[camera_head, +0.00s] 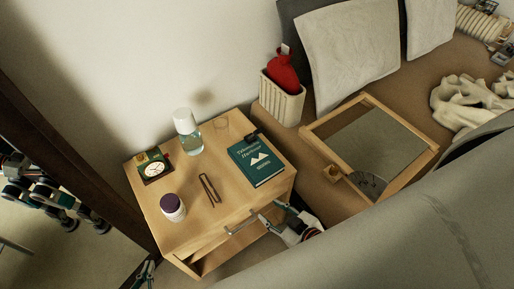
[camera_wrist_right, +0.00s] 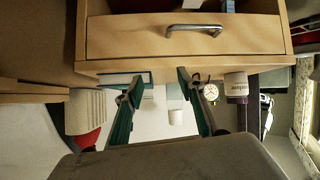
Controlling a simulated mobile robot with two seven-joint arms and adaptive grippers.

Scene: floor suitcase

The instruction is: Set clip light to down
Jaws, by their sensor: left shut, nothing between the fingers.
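A small black item, probably the clip light (camera_head: 252,138), sits at the upper left edge of the green book (camera_head: 257,163) on the wooden nightstand (camera_head: 225,210). It is too small to tell its setting. My right gripper (camera_head: 283,213) is at the nightstand's front edge, right of the drawer handle and short of the book. In the right wrist view its two fingers (camera_wrist_right: 158,84) are apart, with nothing held between them. My left gripper (camera_head: 146,272) is low at the bottom left, beside the nightstand, shut and empty.
The drawer handle (camera_head: 241,226) sticks out in front. A wooden-framed tray (camera_head: 318,142) and bed lie right.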

